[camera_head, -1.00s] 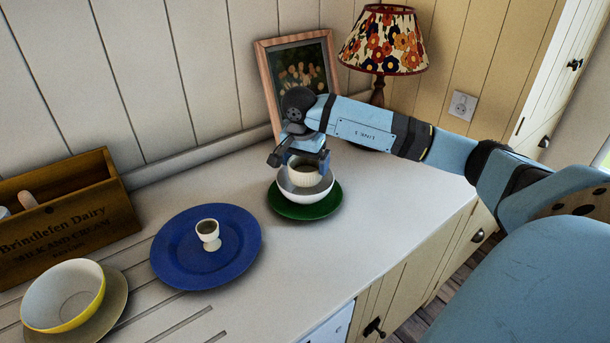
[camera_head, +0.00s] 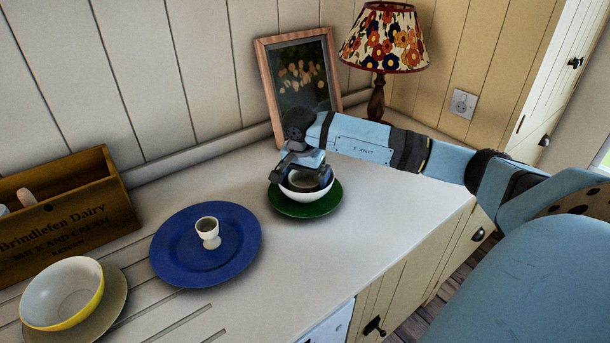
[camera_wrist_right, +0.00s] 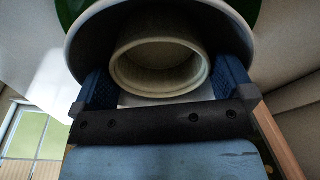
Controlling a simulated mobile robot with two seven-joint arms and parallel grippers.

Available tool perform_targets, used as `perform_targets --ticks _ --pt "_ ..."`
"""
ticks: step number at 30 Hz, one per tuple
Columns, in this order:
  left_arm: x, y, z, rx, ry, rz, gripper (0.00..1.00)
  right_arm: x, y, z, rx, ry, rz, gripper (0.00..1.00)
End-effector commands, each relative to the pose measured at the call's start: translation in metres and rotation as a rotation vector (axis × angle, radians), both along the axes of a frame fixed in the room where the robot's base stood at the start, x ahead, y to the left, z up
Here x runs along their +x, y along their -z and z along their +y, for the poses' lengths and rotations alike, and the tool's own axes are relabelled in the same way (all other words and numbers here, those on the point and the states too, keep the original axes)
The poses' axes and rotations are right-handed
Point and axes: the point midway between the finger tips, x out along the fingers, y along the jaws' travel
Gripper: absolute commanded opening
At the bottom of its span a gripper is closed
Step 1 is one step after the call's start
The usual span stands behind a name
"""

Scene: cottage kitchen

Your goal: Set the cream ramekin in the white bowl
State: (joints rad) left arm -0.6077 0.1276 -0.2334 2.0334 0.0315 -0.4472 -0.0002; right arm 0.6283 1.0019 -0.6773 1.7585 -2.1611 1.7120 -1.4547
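The cream ramekin (camera_head: 303,182) is upright inside the white bowl (camera_head: 311,197), partly hidden by my right gripper (camera_head: 301,175). In the right wrist view the ramekin (camera_wrist_right: 160,66) fills the space between the two blue fingers, which are on either side of its wall. The right gripper looks shut on it. The bowl's rim (camera_wrist_right: 78,45) surrounds the ramekin. I cannot tell whether the ramekin's base touches the bowl's bottom. The bowl stands on a green plate (camera_head: 322,210). My left gripper is not in view.
A blue plate (camera_head: 180,255) with an egg cup (camera_head: 208,231) is left of the bowl. A yellow-and-white bowl (camera_head: 62,295) and wooden crate (camera_head: 75,222) are farther left. A framed picture (camera_head: 298,85) and lamp (camera_head: 383,45) stand behind. The counter's right part is clear.

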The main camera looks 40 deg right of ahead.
Motion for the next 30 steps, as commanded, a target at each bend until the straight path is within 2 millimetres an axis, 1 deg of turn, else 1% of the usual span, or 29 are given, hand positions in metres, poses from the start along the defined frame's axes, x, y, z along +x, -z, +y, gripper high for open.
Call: perform_targets --ticks 4,7,8,11,18,21,25,30 --pt "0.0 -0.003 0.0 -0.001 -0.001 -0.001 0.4 0.0 -0.003 0.0 0.0 0.0 0.0 1.0" --pt "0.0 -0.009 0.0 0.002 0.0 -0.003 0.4 0.0 -0.012 0.0 0.002 0.0 -0.001 1.0" --pt "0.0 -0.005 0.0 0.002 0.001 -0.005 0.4 0.001 -0.014 0.001 0.0 0.0 -0.003 1.0" --pt "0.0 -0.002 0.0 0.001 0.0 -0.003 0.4 0.0 -0.032 0.003 -0.001 -0.001 -0.006 1.0" --pt "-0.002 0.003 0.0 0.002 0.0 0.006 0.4 -0.003 -0.085 0.011 0.0 0.0 -0.005 1.0" --pt "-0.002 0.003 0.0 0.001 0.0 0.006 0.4 -0.004 -0.103 0.014 0.0 -0.001 -0.004 1.0" --pt "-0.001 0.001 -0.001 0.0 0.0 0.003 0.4 -0.005 -0.118 0.016 0.0 0.0 -0.002 1.0" --pt "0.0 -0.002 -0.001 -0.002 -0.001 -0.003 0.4 -0.005 -0.126 0.017 0.0 0.001 -0.001 1.0"
